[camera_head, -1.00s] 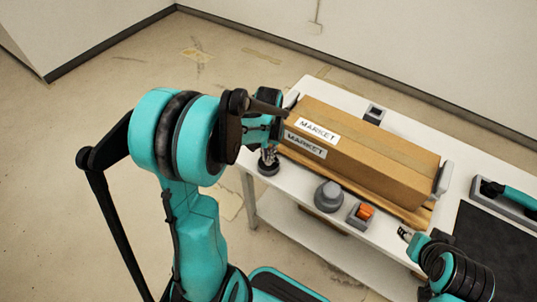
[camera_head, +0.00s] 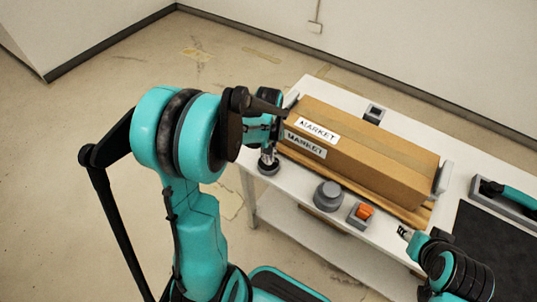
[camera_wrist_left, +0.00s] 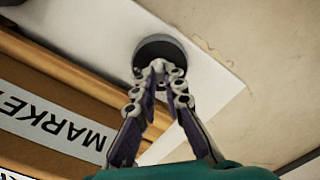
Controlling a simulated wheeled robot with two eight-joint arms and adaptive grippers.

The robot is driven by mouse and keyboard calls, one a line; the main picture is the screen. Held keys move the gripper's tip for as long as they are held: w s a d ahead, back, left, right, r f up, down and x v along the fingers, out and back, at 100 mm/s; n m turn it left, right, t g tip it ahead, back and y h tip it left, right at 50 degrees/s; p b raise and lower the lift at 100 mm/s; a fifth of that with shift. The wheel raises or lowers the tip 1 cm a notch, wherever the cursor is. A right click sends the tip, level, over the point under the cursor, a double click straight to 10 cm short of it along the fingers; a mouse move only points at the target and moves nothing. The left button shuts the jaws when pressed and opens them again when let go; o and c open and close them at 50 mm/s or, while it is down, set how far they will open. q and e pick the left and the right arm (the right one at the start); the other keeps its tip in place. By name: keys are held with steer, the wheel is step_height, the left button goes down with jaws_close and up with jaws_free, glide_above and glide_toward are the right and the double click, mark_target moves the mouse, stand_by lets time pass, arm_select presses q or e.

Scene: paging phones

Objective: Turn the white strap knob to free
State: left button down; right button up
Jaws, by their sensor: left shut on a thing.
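The strap knob sits at the left front corner of the white table (camera_head: 300,90). Its dark round base (camera_head: 268,169) also shows in the left wrist view (camera_wrist_left: 153,47). My left gripper (camera_head: 268,157) points down over it, and its fingertips (camera_wrist_left: 160,68) are closed together at the knob's middle.
A long cardboard box (camera_head: 375,155) with MARKET labels lies right behind the knob. A grey round dial (camera_head: 328,195) and an orange switch (camera_head: 363,211) stand along the front edge. A dark mat (camera_head: 500,245) and a teal-handled device (camera_head: 508,196) are at the right.

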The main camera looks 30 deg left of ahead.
mark_target(269, 158)
stand_by(0.4)
arm_select(q)
steer(key=c, duration=1.6)
jaws_free()
step_height(269, 158, up, 12)
steer(key=s+d+m+t, duration=0.7)
steer(key=s+d+m, duration=0.1)
steer(key=s+d, duration=0.2)
steer(key=shift+s+d+r, duration=0.2)
steer(key=shift+s+r, duration=0.15)
steer(key=shift+s, duration=0.2)
